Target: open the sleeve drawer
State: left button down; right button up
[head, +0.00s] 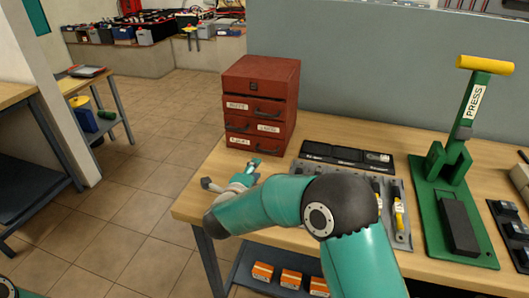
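A red drawer cabinet (262,97) stands at the back left of the wooden workbench. Its front has several drawers with dark handles and white labels; the labels are too small to read surely. All drawers look shut. My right gripper (231,173) is in front of and below the cabinet, near the bench's left edge. Its fingers look spread apart with nothing between them, and it appears clear of the handles. My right forearm hides part of the bench. My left gripper is not in view.
A black tray (346,158) lies right of the cabinet, with a grey tool mat (402,226) before it. A green press (447,198) with a yellow handle stands further right. Orange boxes (290,279) sit on the shelf below. Floor left of the bench is clear.

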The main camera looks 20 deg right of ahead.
aim_at(266, 163)
jog(key=p+x, duration=0.2)
jog(key=x, duration=1)
grip_shut()
